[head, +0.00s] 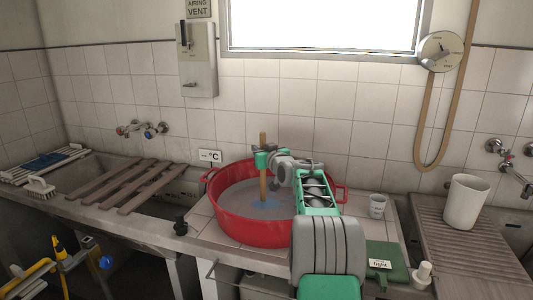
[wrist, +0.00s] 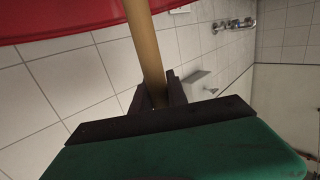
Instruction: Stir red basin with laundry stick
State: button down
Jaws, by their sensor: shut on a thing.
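The red basin (head: 245,232) stands on the tiled counter in the middle of the head view and holds greyish water. The laundry stick (head: 263,185) is a light wooden rod, upright, with its lower end in the water; a bluish patch shows around it. My gripper (head: 262,160) is above the basin and shut on the stick near its upper part. In the wrist view the stick (wrist: 145,50) runs between the dark fingers, and the red basin's wall (wrist: 60,18) shows at the upper left. My arm covers part of the basin's right side.
A small cup (head: 377,206), a green box (head: 386,262) and a white bottle (head: 422,275) stand right of the basin. A larger beige cup (head: 465,202) is on the ribbed board. Wooden slats (head: 130,186) cover the left tub. A tap (head: 145,130) is on the wall.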

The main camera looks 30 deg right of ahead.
jog(key=s+b, duration=0.4)
notch_tip(320, 180, up, 16)
jog(key=w+d+p, duration=0.1)
jog(key=d+p, duration=0.1)
jog(key=p, duration=0.9)
jog(key=shift+w+p, duration=0.35)
dwell(0.9)
